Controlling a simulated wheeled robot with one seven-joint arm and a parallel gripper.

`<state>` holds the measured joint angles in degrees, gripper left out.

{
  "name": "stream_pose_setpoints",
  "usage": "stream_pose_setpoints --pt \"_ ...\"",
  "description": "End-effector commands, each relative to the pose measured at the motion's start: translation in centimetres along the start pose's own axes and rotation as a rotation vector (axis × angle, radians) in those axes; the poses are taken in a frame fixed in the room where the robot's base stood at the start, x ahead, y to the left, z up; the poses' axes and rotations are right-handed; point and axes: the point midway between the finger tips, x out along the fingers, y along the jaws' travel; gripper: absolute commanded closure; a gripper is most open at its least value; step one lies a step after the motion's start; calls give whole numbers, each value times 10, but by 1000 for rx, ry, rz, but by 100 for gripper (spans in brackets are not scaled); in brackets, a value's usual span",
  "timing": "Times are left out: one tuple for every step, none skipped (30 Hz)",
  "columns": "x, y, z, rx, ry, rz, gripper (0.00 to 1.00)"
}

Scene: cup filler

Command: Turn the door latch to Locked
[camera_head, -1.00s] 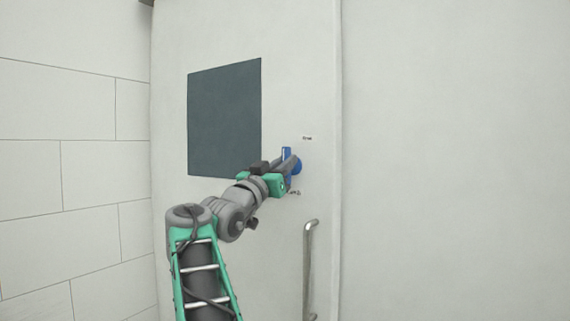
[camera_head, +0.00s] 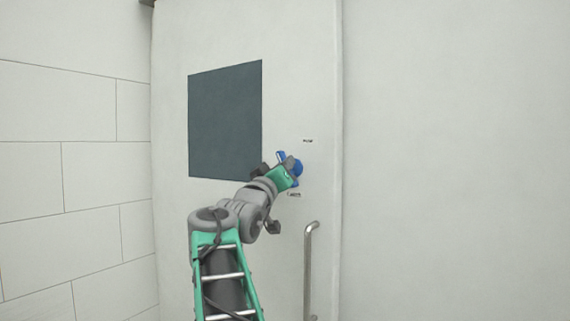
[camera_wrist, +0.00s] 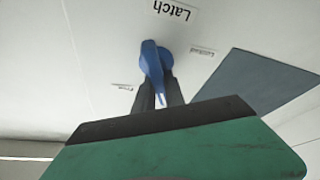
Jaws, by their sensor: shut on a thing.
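The blue door latch (camera_head: 298,167) sits on the white door, right of the dark window panel. In the wrist view the latch (camera_wrist: 152,60) is a blue knob with a narrow lever between my fingers. My gripper (camera_head: 291,165) is shut on the latch lever, which tilts up and to the left in the head view. My gripper's dark fingers show in the wrist view (camera_wrist: 157,92), one on each side of the lever. A "Latch" label (camera_wrist: 174,10) and two smaller labels lie around the knob; the smaller print is hard to read.
A vertical metal door handle (camera_head: 309,270) stands below the latch. The dark window panel (camera_head: 225,118) is left of it. A tiled wall (camera_head: 60,170) bounds the left side, and a plain wall (camera_head: 450,160) the right.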

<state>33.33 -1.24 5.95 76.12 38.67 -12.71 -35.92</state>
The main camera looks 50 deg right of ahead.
Motion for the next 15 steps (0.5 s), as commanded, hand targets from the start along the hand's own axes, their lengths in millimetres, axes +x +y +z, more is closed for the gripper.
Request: stream_pose_setpoints --pt "1 2 -2 -40 -1 -16 100" --pt "1 2 -2 -67 -1 -26 100" --pt "1 2 -2 -101 0 -41 100" --pt "1 2 -2 -128 -1 -51 100" --pt "1 1 -2 -155 -1 -63 100" --pt "1 1 -2 -189 -1 -78 100" --pt "1 1 -2 -216 -1 -88 100" --pt "1 0 -2 -243 -1 -99 100" --pt "1 0 -2 -278 -2 -114 100" --pt "1 0 -2 -304 -1 -125 100" --pt "1 0 -2 -330 0 -135 100" --pt "1 -1 -2 -365 -1 -151 100" --pt "1 -1 -2 -392 -1 -162 100" --pt "1 -1 -2 -418 -2 -172 100" --pt "1 -2 -2 -453 -1 -188 100"
